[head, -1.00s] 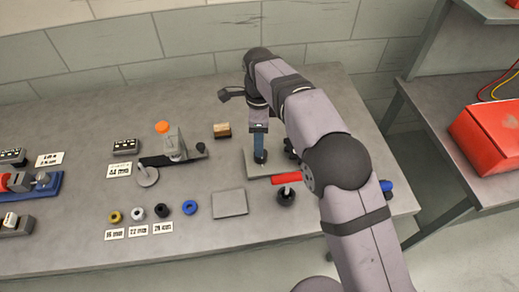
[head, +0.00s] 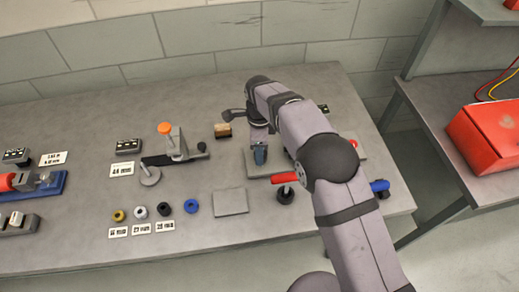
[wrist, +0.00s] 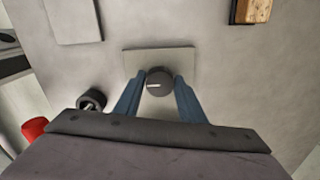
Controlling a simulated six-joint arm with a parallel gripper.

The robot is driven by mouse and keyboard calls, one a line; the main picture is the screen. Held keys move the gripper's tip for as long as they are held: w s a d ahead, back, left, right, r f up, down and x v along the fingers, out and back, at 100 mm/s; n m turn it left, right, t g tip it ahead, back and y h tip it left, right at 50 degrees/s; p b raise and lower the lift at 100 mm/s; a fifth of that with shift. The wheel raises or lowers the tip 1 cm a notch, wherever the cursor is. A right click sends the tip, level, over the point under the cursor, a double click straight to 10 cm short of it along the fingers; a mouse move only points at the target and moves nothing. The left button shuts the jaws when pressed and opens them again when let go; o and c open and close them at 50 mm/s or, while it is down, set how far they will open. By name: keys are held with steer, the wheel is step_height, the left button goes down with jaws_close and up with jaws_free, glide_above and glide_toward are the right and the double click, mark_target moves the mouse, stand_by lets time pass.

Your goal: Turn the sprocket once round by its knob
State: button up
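In the head view my gripper (head: 260,156) points down over the same plate (head: 255,176). There the fingers and arm hide the knob. I cannot make out sprocket teeth in either view.
A red handle (head: 284,178) on a black base stands close in front of the plate. A wooden block (head: 222,130) and a lever fixture with an orange knob (head: 165,128) are to the left. A bare grey square (head: 230,202) lies front left. A blue handle (head: 380,185) is at the right.

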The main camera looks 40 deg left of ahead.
steer(key=c, duration=0.5)
